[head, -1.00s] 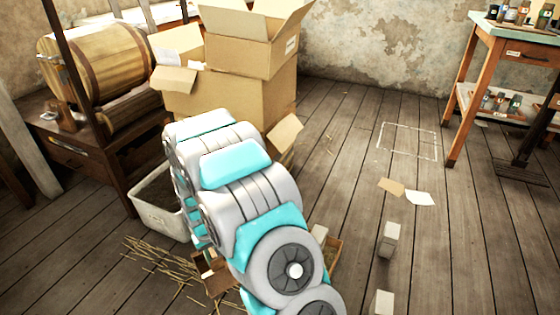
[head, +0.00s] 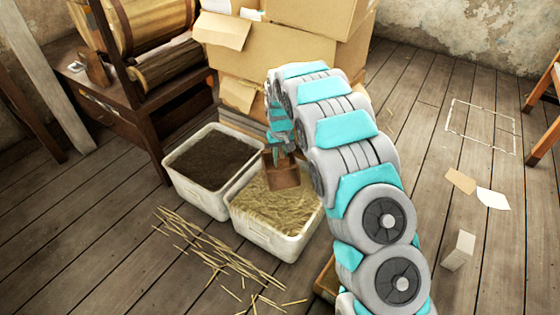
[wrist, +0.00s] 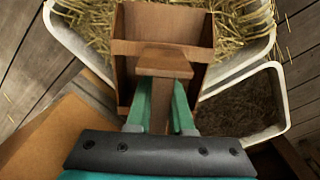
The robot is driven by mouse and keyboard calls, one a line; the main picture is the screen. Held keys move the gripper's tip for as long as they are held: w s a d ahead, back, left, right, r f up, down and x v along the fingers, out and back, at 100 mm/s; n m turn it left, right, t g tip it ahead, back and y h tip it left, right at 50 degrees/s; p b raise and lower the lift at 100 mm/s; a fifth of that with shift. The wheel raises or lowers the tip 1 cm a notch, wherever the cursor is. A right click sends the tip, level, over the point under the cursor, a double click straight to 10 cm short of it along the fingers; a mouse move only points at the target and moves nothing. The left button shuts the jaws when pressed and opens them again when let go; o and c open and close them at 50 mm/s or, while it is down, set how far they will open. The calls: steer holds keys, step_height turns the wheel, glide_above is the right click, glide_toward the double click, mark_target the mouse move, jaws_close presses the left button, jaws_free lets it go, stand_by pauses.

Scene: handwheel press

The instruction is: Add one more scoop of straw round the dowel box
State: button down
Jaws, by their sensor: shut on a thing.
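My gripper (head: 284,146) is shut on the handle of a brown wooden scoop (head: 284,170). The scoop is at the back part of a white bin (head: 266,240) full of straw (head: 270,203). In the wrist view my gripper (wrist: 160,108) grips the scoop's handle between green fingers, and the scoop (wrist: 165,25) shows bare wood with straw around it. I cannot tell how deep its front edge sits in the straw. A brown box edge (head: 326,279) shows at the bottom, mostly hidden by my arm; I cannot tell whether it is the dowel box.
A second white bin with dark contents (head: 208,165) stands left of the straw bin. Cardboard boxes (head: 280,58) are stacked behind. Loose straw (head: 215,250) lies on the floor in front. A pale block (head: 459,250) and papers (head: 475,187) lie right on open floor.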

mark_target(283, 183)
steer(key=shift+s+f+t+y+b, duration=0.1)
steer(key=shift+s+f+t+b, duration=0.3)
steer(key=shift+f+b, duration=0.45)
steer(key=shift+s+f+t+y+b, duration=0.1)
steer(key=shift+s+f+t+b, duration=0.2)
steer(key=shift+f+t+b, duration=0.55)
steer(key=shift+s+f+t+y+b, duration=0.15)
steer(key=shift+s+f+b, duration=0.2)
steer(key=shift+f+b, duration=0.5)
steer(key=shift+s+d+f, duration=0.2)
steer(key=shift+s+f, duration=0.45)
steer(key=shift+f, duration=0.15)
steer(key=shift+s+d+f, duration=0.2)
steer(key=shift+s+f, duration=0.4)
steer(key=shift+f, duration=0.15)
